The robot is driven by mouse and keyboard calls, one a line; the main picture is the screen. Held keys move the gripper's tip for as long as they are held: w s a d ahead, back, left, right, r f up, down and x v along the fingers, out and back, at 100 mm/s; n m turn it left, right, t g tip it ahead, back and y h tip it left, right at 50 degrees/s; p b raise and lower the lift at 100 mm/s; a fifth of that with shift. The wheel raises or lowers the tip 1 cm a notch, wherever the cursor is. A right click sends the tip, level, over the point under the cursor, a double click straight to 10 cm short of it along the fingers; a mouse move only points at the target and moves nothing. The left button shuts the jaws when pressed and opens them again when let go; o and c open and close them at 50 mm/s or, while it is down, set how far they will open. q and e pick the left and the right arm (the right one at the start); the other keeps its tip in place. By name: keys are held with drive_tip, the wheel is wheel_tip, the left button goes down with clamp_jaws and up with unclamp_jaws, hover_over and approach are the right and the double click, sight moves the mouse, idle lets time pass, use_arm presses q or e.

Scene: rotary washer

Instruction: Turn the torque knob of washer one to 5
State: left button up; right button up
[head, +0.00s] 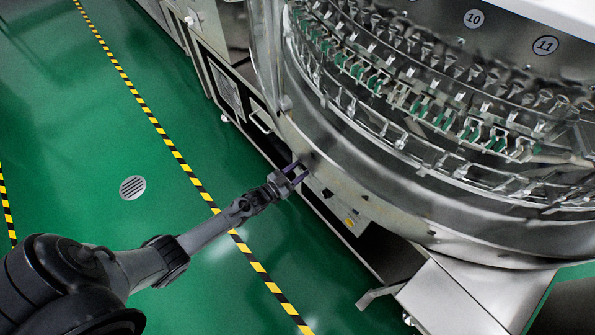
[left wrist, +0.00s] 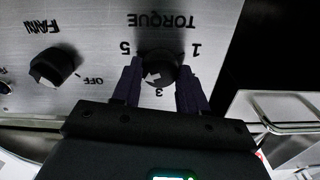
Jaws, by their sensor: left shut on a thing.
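The torque knob (left wrist: 160,66) is a round black knob on the washer's metal panel (left wrist: 105,25). The lettering is upside down in the left wrist view: TORQUE above the knob, 1 to its right, 5 to its left and 3 below it. A white mark on the knob shows at its lower left, between 3 and 5; its exact setting is hard to read. My left gripper (left wrist: 160,90) is shut on the knob, one dark finger on each side. In the head view my left gripper (head: 297,172) reaches the panel's edge, and the knob cannot be made out. My right gripper is not in view.
A black FAN knob (left wrist: 52,66) with an OFF label sits left of the torque knob. The large round washer (head: 400,165) with metal clips fills the right of the head view. Green floor (head: 90,130) with striped tape (head: 165,140) lies open on the left.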

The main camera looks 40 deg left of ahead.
use_arm(q)
drive_tip(key=m, duration=0.6)
drive_tip(key=shift+f+m, duration=0.1)
drive_tip(key=shift+m, duration=2.1)
drive_tip(key=o, duration=1.1)
drive_tip(key=shift+c, duration=0.2)
